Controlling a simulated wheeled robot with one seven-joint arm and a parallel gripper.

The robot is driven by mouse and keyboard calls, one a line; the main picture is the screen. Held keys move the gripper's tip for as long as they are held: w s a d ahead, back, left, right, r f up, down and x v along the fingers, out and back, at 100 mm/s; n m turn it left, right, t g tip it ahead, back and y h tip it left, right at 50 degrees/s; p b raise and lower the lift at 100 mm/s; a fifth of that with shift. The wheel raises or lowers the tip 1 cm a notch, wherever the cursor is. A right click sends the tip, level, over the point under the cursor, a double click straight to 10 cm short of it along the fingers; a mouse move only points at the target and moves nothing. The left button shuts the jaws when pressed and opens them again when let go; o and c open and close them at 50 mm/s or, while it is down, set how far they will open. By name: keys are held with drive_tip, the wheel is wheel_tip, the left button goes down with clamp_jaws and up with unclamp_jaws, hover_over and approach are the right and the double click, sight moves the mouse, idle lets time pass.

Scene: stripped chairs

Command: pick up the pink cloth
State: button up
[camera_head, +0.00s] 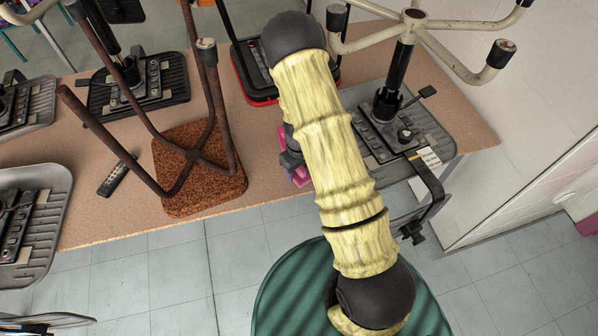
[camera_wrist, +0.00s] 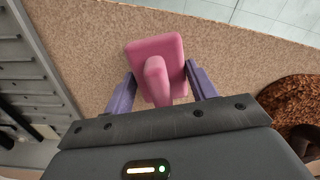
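The pink cloth (camera_wrist: 158,50) lies on the brown table, a block-like flat piece with a raised ridge pointing up toward the wrist camera. My gripper (camera_wrist: 160,80) is over it, its two purple fingers spread, one on each side of the ridge. The fingertips are close to the cloth's side edges; I see no clear grip on it. In the head view only a bit of pink cloth (camera_head: 301,176) shows beside my arm, near the table's front edge. My arm hides the rest.
Upturned chairs crowd the table (camera_head: 120,220): a rusty-legged one with a brown cork-like seat (camera_head: 205,190) left of my arm, a grey one (camera_head: 430,140) right of it. A dark remote (camera_head: 118,178) lies at left. Tiled floor is in front.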

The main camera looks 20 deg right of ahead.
drive_tip(key=c, duration=0.5)
drive_tip(key=shift+r, duration=0.1)
wheel_tip(320, 180, up, 10)
drive_tip(key=shift+f+b, duration=0.1)
drive_tip(key=shift+b, duration=0.3)
drive_tip(key=shift+o, duration=1.2)
drive_tip(key=w+f+m, duration=0.4)
drive_tip(key=f, duration=0.1)
drive_tip(key=shift+w+f, duration=0.25)
drive_tip(key=shift+w, duration=0.05)
drive_tip(key=shift+c, duration=0.3)
